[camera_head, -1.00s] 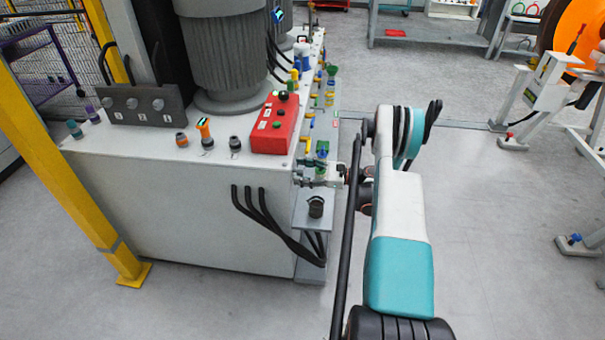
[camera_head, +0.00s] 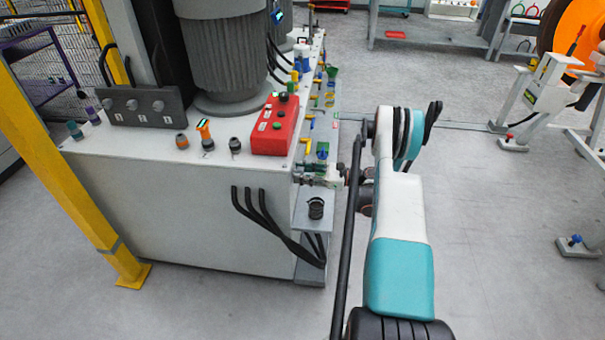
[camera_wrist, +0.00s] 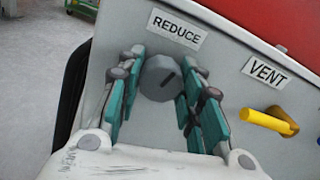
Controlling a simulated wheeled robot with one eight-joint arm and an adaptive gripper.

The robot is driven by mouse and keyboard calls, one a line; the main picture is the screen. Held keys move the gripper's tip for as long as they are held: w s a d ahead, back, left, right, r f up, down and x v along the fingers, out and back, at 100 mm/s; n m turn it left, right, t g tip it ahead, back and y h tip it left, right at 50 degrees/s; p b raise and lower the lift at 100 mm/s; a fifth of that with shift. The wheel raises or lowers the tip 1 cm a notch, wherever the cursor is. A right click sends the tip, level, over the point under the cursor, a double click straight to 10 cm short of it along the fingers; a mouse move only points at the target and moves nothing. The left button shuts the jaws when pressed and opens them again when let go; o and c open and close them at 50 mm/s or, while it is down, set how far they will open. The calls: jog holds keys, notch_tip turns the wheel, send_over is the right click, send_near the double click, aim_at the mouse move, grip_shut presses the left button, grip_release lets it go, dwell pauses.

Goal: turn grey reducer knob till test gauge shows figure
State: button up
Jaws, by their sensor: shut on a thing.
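The grey reducer knob (camera_wrist: 159,79) sits on the grey panel under a REDUCE label (camera_wrist: 177,27) in the wrist view. A dark mark shows on its face, slanting. My gripper (camera_wrist: 160,84) is shut on the knob, one teal-backed finger on each side. In the head view my gripper (camera_head: 325,174) is at the right end of the white machine, small and partly hidden by my arm. No test gauge reading can be made out in either view.
A yellow lever (camera_wrist: 268,122) under a VENT label (camera_wrist: 265,72) is right of the knob. A red control box (camera_head: 275,124) stands on the white machine (camera_head: 190,200). A yellow post (camera_head: 75,170) stands left.

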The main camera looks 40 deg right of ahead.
jog(key=o, duration=1.1)
jog(key=v, duration=1.2)
jog(key=shift+r, duration=0.15)
